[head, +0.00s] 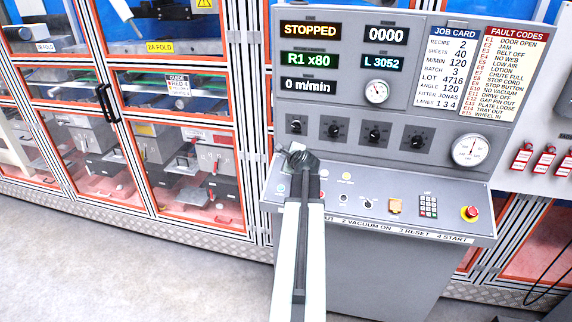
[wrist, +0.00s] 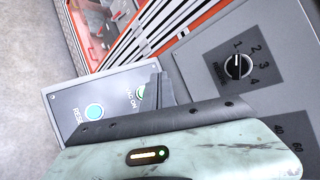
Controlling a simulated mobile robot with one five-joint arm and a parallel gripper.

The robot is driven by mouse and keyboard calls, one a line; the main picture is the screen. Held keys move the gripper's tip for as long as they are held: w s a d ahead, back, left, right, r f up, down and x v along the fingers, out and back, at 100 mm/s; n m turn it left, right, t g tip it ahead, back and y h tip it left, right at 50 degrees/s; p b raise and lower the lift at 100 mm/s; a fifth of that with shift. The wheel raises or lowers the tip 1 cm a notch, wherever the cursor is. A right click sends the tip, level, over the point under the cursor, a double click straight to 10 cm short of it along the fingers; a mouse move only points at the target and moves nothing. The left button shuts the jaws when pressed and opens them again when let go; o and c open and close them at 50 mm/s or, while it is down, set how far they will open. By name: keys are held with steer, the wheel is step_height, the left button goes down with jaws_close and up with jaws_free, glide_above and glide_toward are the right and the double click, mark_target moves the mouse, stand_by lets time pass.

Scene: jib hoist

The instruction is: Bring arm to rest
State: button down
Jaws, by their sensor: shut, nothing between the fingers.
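My arm reaches up and forward from the bottom of the head view, over the sloped shelf of a grey control console (head: 385,193). My gripper (head: 304,160) is at its far end, close in front of the console's left side. It is shut and empty. In the wrist view my gripper's dark tip (wrist: 160,88) is beside a selector knob (wrist: 238,66) marked 1 to 4 and a small panel with a light-blue reset button (wrist: 94,111). A green button (wrist: 142,92) is partly hidden by the tip. I cannot tell whether the tip touches the console.
The console display (head: 310,31) reads STOPPED. A red emergency button (head: 469,213) sits at the shelf's right. A glazed machine with orange frames (head: 190,170) stands left and behind. Red tags (head: 522,156) hang at right. Grey floor (head: 100,270) is clear at lower left.

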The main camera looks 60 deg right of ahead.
steer(key=shift+f, duration=0.1)
stand_by(0.6)
steer(key=w+a+n+t+y, duration=0.2)
steer(key=w+a+n+y, duration=0.2)
steer(key=w+a, duration=1.4)
steer(key=w+a+f+n+y, duration=0.15)
steer(key=w+a, duration=0.25)
steer(key=a, duration=0.4)
steer(key=w+a+f+n+y, duration=0.1)
steer(key=w+a+n, duration=0.2)
steer(key=a, duration=0.6)
steer(key=w+a+f+n+y, duration=0.15)
steer(key=w+a, duration=0.25)
steer(key=a, duration=0.4)
steer(key=s+a+f+n+g+y, duration=0.15)
steer(key=a+n, duration=0.25)
steer(key=a, duration=0.5)
steer(key=s+a+f+n+g+y, duration=0.1)
steer(key=s+a+f+n+g, duration=0.15)
steer(key=a, duration=0.55)
steer(key=s+a+f+n+g+y, duration=0.15)
steer(key=a+n, duration=0.25)
steer(key=a, duration=0.5)
steer(key=s+f+n+g+h, duration=0.3)
steer(key=s+n+g, duration=0.3)
steer(key=s+n, duration=0.5)
steer(key=s+f, duration=0.1)
steer(key=s, duration=0.2)
steer(key=shift+s, duration=0.3)
